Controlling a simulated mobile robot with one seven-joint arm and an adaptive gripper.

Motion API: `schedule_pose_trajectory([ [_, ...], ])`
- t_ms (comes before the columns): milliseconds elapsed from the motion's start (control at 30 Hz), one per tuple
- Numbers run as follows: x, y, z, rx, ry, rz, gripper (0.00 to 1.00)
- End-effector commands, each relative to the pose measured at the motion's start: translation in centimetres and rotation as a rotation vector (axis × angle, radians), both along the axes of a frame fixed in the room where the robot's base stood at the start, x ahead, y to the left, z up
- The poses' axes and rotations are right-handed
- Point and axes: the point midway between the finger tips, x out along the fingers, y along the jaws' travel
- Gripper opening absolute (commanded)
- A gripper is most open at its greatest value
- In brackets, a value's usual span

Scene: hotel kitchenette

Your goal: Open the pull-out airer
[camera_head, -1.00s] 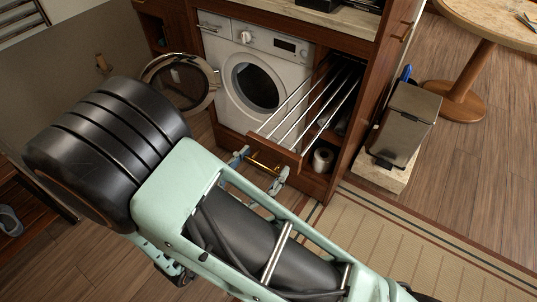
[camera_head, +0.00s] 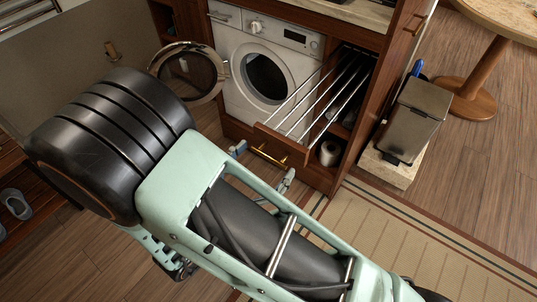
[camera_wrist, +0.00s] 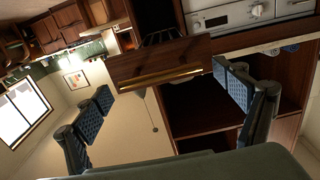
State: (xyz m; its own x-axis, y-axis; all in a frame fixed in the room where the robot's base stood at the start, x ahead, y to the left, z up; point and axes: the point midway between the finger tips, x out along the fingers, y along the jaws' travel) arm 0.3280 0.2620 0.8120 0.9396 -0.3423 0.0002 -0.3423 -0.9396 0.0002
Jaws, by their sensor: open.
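The pull-out airer (camera_head: 311,103) extends out of the cabinet to the right of the washing machine, its metal rods showing. Its wooden front (camera_head: 281,144) carries a brass bar handle (camera_head: 270,157). In the wrist view, the front (camera_wrist: 190,52) and handle (camera_wrist: 165,77) appear ahead, above and between the fingertips. My gripper (camera_head: 262,164) is open, with one finger to each side of the handle and slightly back from it. In the wrist view my gripper (camera_wrist: 167,95) shows nothing between its blue-padded fingers. My arm hides part of the floor below.
The washing machine (camera_head: 266,68) has its round door (camera_head: 188,72) open to the left of the airer. A paper roll (camera_head: 329,153) sits in the shelf below. A pedal bin (camera_head: 412,118) stands right of the cabinet. Floor in front is clear.

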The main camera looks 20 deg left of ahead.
Motion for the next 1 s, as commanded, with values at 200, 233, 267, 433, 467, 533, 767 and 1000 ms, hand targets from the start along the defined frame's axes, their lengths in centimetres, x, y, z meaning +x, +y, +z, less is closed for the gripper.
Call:
schedule_pose_trajectory([
  [200, -4.5, 1.7, -0.1, 0.001, 0.002, 0.005, 0.9],
  [233, -5.1, 2.0, -0.1, 0.001, 0.002, 0.005, 0.9],
  [267, -5.7, 2.2, -0.1, 0.001, 0.003, 0.005, 0.9],
  [433, -8.3, 3.1, -0.1, 0.002, 0.002, 0.003, 0.9],
  [467, -8.6, 3.2, -0.1, 0.001, 0.002, 0.002, 0.9],
  [533, -9.2, 3.4, -0.1, 0.0, 0.001, 0.002, 0.9],
  [767, -9.8, 3.5, 0.0, 0.0, 0.001, 0.001, 0.9],
  [1000, -9.7, 3.5, 0.0, 0.0, 0.001, 0.001, 0.9],
])
